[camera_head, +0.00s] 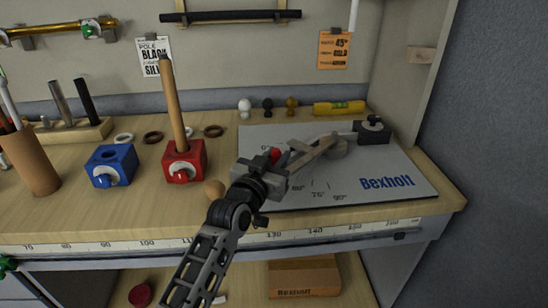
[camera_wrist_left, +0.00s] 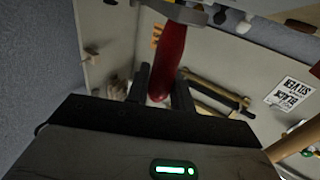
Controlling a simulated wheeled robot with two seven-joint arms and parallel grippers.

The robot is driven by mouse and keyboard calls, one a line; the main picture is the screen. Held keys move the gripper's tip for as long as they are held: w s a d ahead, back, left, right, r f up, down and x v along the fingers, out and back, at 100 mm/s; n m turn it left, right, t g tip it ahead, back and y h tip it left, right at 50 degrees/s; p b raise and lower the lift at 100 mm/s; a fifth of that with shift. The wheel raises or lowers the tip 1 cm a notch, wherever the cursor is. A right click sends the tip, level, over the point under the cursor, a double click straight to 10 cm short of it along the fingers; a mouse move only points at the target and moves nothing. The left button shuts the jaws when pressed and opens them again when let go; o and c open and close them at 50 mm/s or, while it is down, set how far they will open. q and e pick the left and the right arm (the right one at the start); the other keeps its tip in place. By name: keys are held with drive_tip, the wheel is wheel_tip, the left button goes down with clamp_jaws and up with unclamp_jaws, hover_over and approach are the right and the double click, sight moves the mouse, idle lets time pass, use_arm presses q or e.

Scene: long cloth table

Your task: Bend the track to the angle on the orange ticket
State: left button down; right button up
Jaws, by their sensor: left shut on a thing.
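The orange ticket (camera_head: 333,50) hangs on the back wall and reads 45°; its smaller words are hard to read. A grey bending board (camera_head: 395,190) marked Bexholt lies on the table, with 60°, 75° and 90° readable. A wooden-looking lever (camera_head: 312,150) runs from my left gripper to a pivot block on the board. My left gripper (camera_head: 272,166) is shut on a red handle (camera_head: 274,154) at the lever's near-left end. The red handle (camera_wrist_left: 170,50) stands between the fingers in the left wrist view. I cannot clearly make out the track. My right gripper is out of view.
A black clamp block (camera_head: 372,131) sits at the board's back right. A red holder (camera_head: 184,161) with an upright pole and a blue holder (camera_head: 111,166) stand left of the board. A yellow level (camera_head: 338,108) lies behind it. A side panel closes the right.

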use_arm(q)
drive_tip(key=shift+s+d, duration=0.25)
drive_tip(key=shift+d, duration=0.1)
drive_tip(key=c, duration=1.3)
unclamp_jaws()
drive_tip(key=shift+o, duration=0.2)
drive_tip(key=shift+a, duration=0.1)
drive_tip(key=v, duration=1.5)
drive_tip(key=shift+s+b, duration=0.3)
drive_tip(key=shift+s, duration=0.1)
drive_tip(key=shift+a, duration=0.15)
